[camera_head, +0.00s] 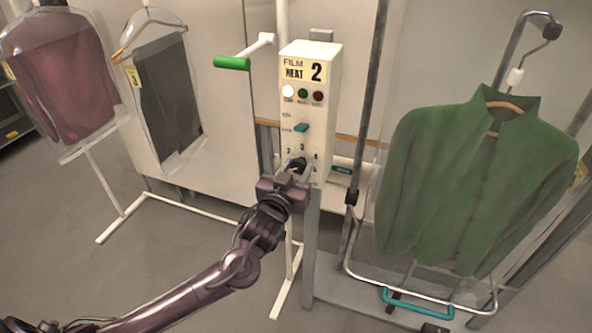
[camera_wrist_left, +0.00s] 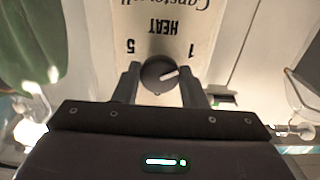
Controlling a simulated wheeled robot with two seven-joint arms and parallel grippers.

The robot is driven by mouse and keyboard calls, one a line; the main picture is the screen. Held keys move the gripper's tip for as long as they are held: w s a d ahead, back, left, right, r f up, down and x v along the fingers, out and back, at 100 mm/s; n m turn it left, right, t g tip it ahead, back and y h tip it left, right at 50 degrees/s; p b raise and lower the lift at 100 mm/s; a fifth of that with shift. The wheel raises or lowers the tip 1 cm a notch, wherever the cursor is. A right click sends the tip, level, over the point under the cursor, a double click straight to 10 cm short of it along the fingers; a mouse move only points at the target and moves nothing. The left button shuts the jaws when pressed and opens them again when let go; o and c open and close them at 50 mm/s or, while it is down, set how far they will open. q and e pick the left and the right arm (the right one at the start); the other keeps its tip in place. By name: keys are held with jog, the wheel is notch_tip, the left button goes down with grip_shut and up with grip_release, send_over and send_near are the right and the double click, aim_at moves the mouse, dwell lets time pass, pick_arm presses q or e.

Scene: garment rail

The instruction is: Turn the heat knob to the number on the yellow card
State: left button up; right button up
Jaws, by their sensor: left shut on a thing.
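A yellow card (camera_head: 304,72) on the front of the white control box reads "HEAT 2". The heat knob (camera_head: 297,163) is low on the box, with small numbers around it. In the left wrist view the knob (camera_wrist_left: 158,74) is round and black with a white pointer line. The panel appears upside down there, with 5 at left and 1 at right, and the line points right and slightly up, towards the 1 side. My left gripper (camera_head: 296,170) is shut on the knob, one finger on each side. My right gripper is out of view.
The white box (camera_head: 329,120) also carries a lit white lamp, green and red lamps and a teal switch (camera_head: 301,127). A green-handled lever (camera_head: 232,63) juts out left. A green jacket (camera_head: 475,185) hangs at right; bagged garments (camera_head: 62,75) hang at left.

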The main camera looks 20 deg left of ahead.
pick_arm(q)
jog(key=shift+m, duration=0.3)
jog(key=m+p, duration=0.1)
jog(key=m, duration=0.4)
jog(key=shift+p, duration=0.35)
jog(key=m+p, duration=0.1)
jog(key=m, duration=0.5)
dwell(0.3)
jog(key=o, duration=1)
